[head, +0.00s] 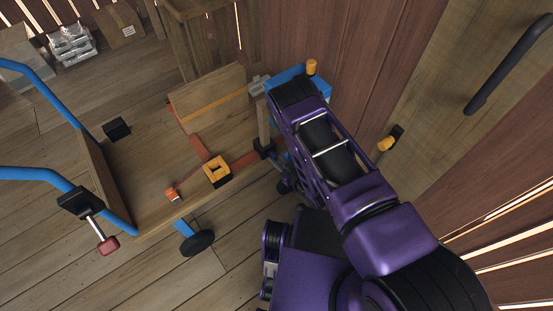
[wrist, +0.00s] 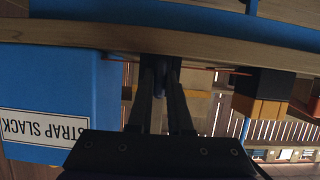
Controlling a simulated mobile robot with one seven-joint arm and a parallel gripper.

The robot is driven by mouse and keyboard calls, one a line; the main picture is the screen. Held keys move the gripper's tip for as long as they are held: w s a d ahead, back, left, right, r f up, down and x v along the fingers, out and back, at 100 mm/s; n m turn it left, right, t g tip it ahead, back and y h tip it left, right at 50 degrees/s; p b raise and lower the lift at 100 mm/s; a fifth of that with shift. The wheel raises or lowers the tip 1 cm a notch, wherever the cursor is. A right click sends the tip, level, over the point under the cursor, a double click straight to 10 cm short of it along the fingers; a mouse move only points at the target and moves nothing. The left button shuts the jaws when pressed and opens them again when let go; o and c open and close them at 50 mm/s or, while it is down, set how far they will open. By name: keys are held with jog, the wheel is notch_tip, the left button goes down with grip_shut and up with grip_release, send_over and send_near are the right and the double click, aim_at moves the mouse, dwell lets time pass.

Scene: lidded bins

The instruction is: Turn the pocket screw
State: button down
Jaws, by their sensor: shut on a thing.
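In the wrist view my gripper (wrist: 164,72) has its two long dark fingers close together, shut on a small dark part (wrist: 167,76) just below a wooden edge (wrist: 190,47). Shadow hides its shape, so I cannot tell whether it is the pocket screw. A blue box (wrist: 60,85) labelled "STRAP SLACK", upside down in this view, is just left of the fingers. In the head view my purple arm reaches toward the cart's right end and hides most of the gripper. No other pocket screw is clearly recognisable.
A wooden cart (head: 135,195) with blue handles carries a wooden board, an orange strap and an orange-black buckle (head: 217,171). A red-ended lever (head: 108,245) is at its left front. A blue unit (head: 292,76) and a black-handled door (head: 510,65) are near my arm. Floor in front is clear.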

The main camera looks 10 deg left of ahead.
dwell(0.3)
jog(key=c, duration=0.8)
grip_release()
jog(key=shift+c, duration=0.2)
jog(key=shift+s+d+r, duration=0.1)
